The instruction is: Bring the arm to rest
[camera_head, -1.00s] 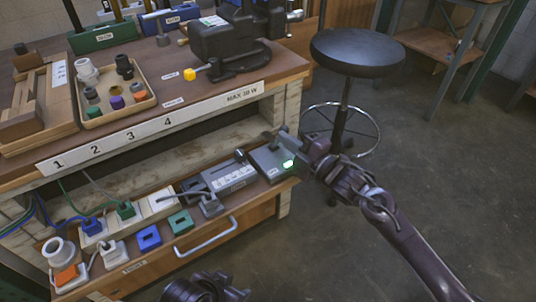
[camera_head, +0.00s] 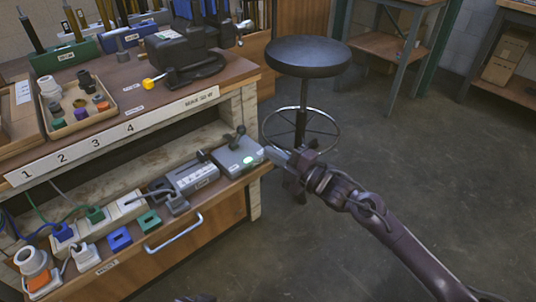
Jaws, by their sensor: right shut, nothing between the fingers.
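My right arm comes in from the lower right. Its dark gripper (camera_head: 275,155) is shut and empty, just off the right end of the lower shelf. A small gap of view separates the fingertips from the box. Only a dark sliver of my left arm shows at the bottom edge, and its gripper fingers are out of sight.
A workbench (camera_head: 150,121) with a vise (camera_head: 180,50) and a parts tray (camera_head: 108,111) stands at left. Its lower shelf holds a power strip, coloured blocks and a grey device (camera_head: 185,178). A round stool (camera_head: 301,56) stands behind my right gripper. The floor at right is clear.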

